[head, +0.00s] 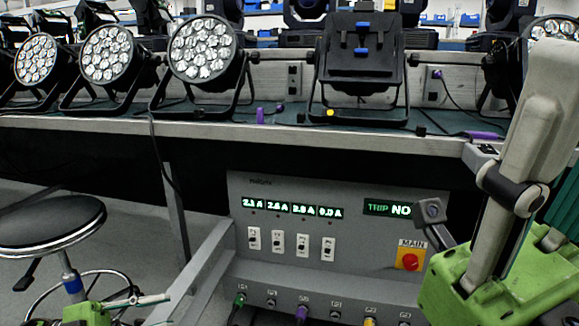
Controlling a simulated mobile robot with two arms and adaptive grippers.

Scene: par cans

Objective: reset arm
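My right arm comes in at the lower right, close to the camera. Its green body and the pale link with a dark joint above it fill that corner. A small grey end piece of my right gripper (432,212) shows beside the panel's right edge. Whether its fingers are open or shut is unclear, and nothing is seen held. My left gripper (135,301) shows only as small green and grey parts at the bottom left edge, in front of the stool's base. Most of it is cut off, and its opening is unclear.
Several par cans (203,50) stand on the bench (215,129). Below is a grey panel (275,265) with current readings, white switches, a "TRIP NO" display (390,209) and a red MAIN knob (410,261). A round black stool (48,227) stands left. Cables hang from the bench.

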